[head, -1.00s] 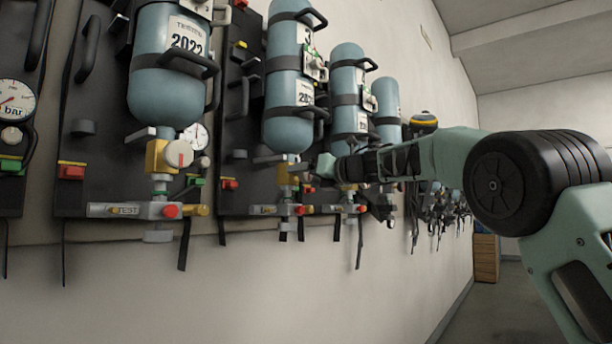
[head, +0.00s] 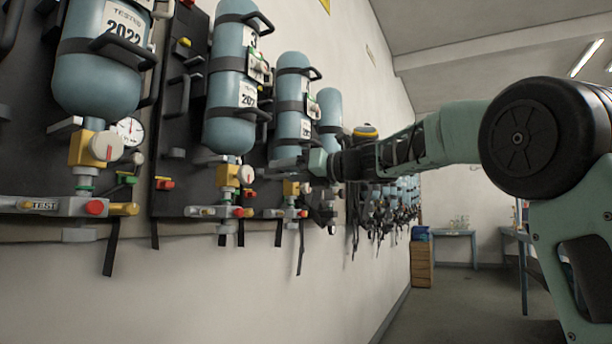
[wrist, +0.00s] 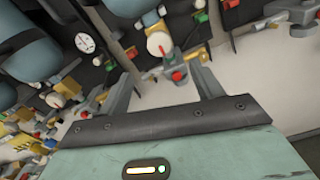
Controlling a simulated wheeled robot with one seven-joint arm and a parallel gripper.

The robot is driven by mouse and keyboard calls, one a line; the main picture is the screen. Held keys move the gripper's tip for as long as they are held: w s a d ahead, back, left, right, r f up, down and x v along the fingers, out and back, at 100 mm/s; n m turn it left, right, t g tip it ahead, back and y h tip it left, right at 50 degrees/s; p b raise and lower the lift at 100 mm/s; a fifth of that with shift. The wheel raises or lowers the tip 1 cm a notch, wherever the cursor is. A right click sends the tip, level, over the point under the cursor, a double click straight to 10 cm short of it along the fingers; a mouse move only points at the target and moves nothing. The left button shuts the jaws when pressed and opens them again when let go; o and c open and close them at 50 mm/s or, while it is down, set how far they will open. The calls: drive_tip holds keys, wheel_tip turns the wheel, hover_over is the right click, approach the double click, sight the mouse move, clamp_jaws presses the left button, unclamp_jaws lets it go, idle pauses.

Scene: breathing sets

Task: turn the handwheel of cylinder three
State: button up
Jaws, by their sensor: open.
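Cylinder three (head: 230,87) is a blue strapped bottle with a "3" tag, upright on the wall rack in the head view. Its round white handwheel (head: 246,174) sits on a yellow valve block below the bottle. My gripper (head: 280,164) is open and empty, just right of that handwheel in the picture, its fingers pointing left; I cannot tell the depth gap. In the wrist view, my gripper (wrist: 167,85) shows both fingers spread. A pale handwheel with a red mark (wrist: 158,43) lies beyond them, apart from both; which cylinder it belongs to is unclear.
The cylinder marked 2022 (head: 98,62) and its handwheel (head: 105,146) are at the left. Another cylinder (head: 293,108) hangs behind my gripper, with valves and straps close by. A wooden crate (head: 421,264) stands far back.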

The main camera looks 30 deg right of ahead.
drive_tip(key=shift+v, duration=2.15)
drive_tip(key=s+a+f+m+h, duration=0.1)
drive_tip(key=a+f+m+h, duration=0.2)
drive_tip(key=a+f+m, duration=0.55)
drive_tip(key=s+a+f+m+h, duration=0.1)
drive_tip(key=a+f+m+h, duration=0.3)
drive_tip(key=f+m, duration=0.7)
drive_tip(key=s+a+f+m+g+h, duration=0.1)
drive_tip(key=s+a+f+m+g, duration=0.3)
drive_tip(key=s+f, duration=0.6)
drive_tip(key=s+a+f+m+g, duration=0.2)
drive_tip(key=s+f+m+g, duration=0.35)
drive_tip(key=s+f, duration=0.5)
drive_tip(key=s+d+f+m+g+h+p, duration=0.1)
drive_tip(key=s+f+m+g, duration=0.15)
drive_tip(key=s, duration=0.55)
drive_tip(key=s+f+m+g+h, duration=0.1)
drive_tip(key=s+f+g, duration=0.25)
drive_tip(key=s, duration=0.55)
wheel_tip(320, 180, up, 21)
drive_tip(key=p, duration=2)
drive_tip(key=shift+w+f+t+p, duration=0.25)
drive_tip(key=shift+w+t+p, duration=0.1)
drive_tip(key=shift+w+t, duration=0.1)
